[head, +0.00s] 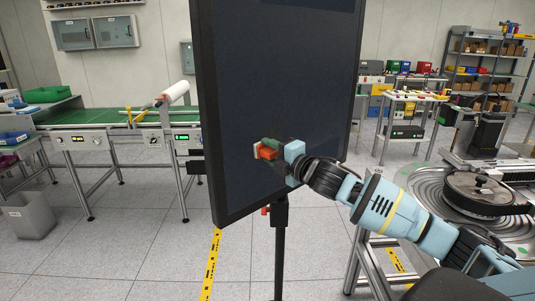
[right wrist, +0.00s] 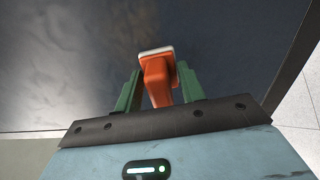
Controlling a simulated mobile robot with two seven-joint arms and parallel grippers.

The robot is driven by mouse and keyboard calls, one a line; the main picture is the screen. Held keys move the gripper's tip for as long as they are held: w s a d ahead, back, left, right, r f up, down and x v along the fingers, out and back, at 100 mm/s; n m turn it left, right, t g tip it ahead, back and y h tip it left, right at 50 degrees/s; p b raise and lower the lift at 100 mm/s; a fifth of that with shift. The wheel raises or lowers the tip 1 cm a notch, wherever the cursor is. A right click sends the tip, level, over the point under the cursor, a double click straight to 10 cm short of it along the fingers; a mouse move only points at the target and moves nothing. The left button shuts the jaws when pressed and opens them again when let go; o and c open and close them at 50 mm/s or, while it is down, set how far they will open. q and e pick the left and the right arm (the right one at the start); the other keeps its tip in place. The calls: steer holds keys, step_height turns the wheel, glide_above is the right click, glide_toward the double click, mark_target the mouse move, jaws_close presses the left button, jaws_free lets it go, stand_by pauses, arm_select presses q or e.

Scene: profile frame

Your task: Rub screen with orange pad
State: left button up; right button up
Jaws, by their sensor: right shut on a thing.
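The screen (head: 265,85) is a large dark panel with a black frame, standing upright on a black pole. It also fills most of the right wrist view (right wrist: 70,80), with pale smeary patches at the left. My right gripper (head: 268,147) is in front of the lower part of the screen. Its green fingers (right wrist: 157,85) are shut on the orange pad (right wrist: 156,75), which has a white edge at its far end. The pad shows in the head view (head: 268,153) close to the screen. I cannot tell whether it touches. My left gripper is not in view.
A green conveyor (head: 90,116) stands behind at the left, with a grey bin (head: 30,215) on the floor. A round feeder (head: 480,195) stands at the right, near my right arm. Shelves and a cart (head: 408,130) are farther back. Floor around the pole is clear.

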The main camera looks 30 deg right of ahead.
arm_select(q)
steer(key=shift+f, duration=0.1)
arm_select(e)
steer(key=shift+w+d, duration=0.1)
steer(key=shift+d, duration=1.15)
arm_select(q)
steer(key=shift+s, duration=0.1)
